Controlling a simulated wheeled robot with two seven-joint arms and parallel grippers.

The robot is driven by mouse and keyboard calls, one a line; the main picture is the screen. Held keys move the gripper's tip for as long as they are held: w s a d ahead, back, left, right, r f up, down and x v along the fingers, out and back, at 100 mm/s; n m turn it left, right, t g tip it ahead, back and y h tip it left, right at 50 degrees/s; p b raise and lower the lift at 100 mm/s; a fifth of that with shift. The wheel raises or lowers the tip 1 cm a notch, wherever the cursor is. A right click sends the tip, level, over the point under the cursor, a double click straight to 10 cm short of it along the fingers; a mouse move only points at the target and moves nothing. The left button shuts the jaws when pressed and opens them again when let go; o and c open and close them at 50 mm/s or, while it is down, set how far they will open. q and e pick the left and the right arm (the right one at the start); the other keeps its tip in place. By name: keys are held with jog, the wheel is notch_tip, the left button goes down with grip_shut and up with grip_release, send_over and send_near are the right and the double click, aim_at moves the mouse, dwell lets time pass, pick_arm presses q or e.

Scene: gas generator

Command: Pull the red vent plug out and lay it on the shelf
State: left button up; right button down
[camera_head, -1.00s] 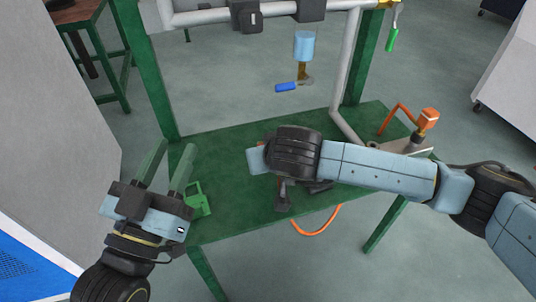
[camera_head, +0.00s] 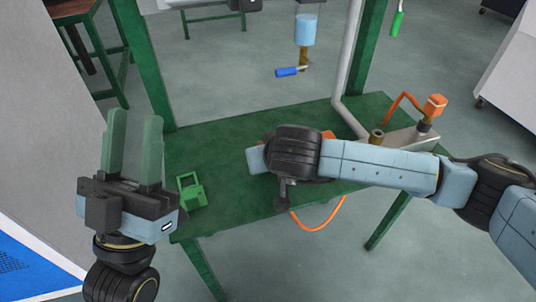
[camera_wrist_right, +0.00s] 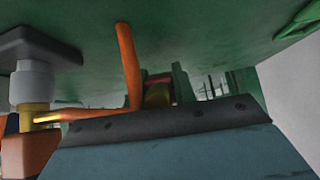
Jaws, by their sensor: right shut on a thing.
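My left gripper (camera_head: 135,117) is open and empty, its two green fingers pointing up at the left of the green shelf (camera_head: 225,138). My right gripper is hidden behind its own wrist above the shelf in the head view. In the right wrist view my right gripper (camera_wrist_right: 166,86) is shut on a small red and yellow piece (camera_wrist_right: 157,93), which looks like the vent plug, mostly hidden by the gripper body. A small red-orange patch (camera_head: 328,134) shows behind the right wrist; I cannot tell what it belongs to. A brass fitting (camera_head: 376,137) stands upright on a grey block.
A green bracket (camera_head: 191,190) sits on the shelf's left part. An orange-capped fitting (camera_head: 434,105) with an orange hose (camera_head: 402,99) stands at the right. A blue-handled valve (camera_head: 288,72) hangs behind. The shelf's back left is clear.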

jog(key=c, duration=1.1)
grip_release()
jog(key=shift+o, duration=0.2)
jog(key=shift+r, duration=0.15)
jog(key=shift+r+p, duration=0.65)
jog(key=shift+r, duration=0.8)
jog(key=p+v, duration=0.2)
jog(key=v, duration=0.4)
jog(key=shift+f, duration=0.1)
jog(key=shift+s, duration=0.1)
